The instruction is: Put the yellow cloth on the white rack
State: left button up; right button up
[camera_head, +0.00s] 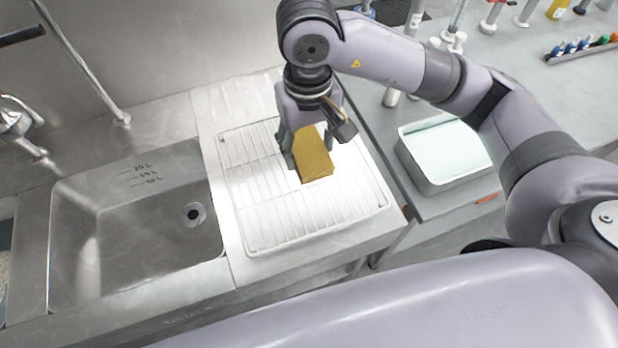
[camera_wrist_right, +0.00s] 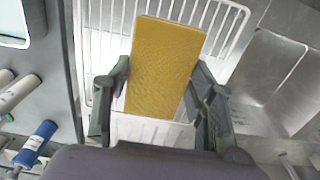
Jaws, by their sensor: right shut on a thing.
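The yellow cloth (camera_head: 313,158) is a folded, block-like piece that shows over the white rack (camera_head: 246,221) in the head view. My right gripper (camera_head: 304,150) is shut on the cloth from above. In the right wrist view the cloth (camera_wrist_right: 163,66) sits between the two fingers (camera_wrist_right: 160,100), with the rack's white bars (camera_wrist_right: 228,20) behind it. I cannot tell whether the cloth touches the rack. My left gripper is in neither view.
A steel sink (camera_head: 140,235) lies left of the rack, with a tap (camera_head: 15,122) further left. Bottles and a marker holder (camera_head: 582,50) stand at the back right. The rack's front part is bare.

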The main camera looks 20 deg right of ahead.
jog(key=p, duration=0.2)
send_over(308, 196)
notch_tip(308, 196, down, 11)
jog(key=shift+d, duration=0.1)
notch_tip(308, 196, down, 4)
jog(key=shift+r, duration=0.15)
jog(key=shift+f, duration=0.45)
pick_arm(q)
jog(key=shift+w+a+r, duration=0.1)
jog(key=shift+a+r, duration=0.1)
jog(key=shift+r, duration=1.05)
pick_arm(e)
jog(key=shift+f, duration=0.2)
jog(key=o, duration=1.1)
jog(key=shift+r, duration=0.1)
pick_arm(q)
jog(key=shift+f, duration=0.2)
